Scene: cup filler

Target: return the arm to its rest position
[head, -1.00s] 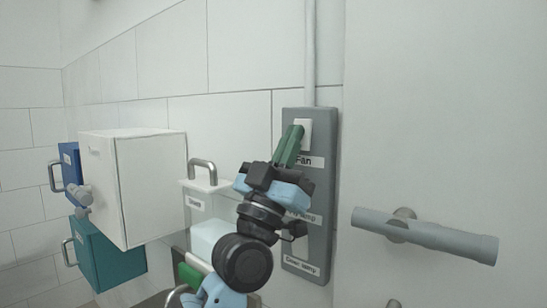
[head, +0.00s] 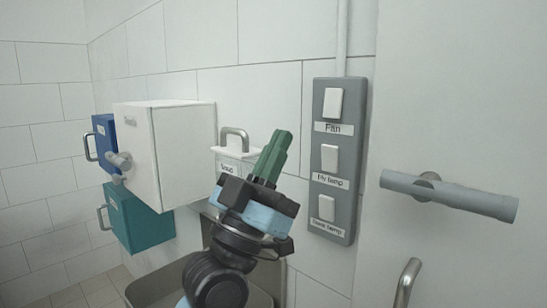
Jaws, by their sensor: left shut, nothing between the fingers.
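My left gripper (head: 272,156) is in the middle of the head view, with its green fingers shut and empty, pointing up. It is apart from the grey switch panel (head: 318,206) on the wall to its right. The panel has three white switches; the top one (head: 333,103) is labelled Fan, and the middle (head: 329,158) and bottom (head: 326,208) ones are now uncovered. My arm hides part of the basin below. My right gripper is not in view.
A white box (head: 185,155), a blue box (head: 104,135) and a teal box (head: 140,222) are at the left. A soap dispenser (head: 235,141) is behind my gripper. A steel basin (head: 150,285) lies below. A door handle (head: 450,195) sticks out at the right.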

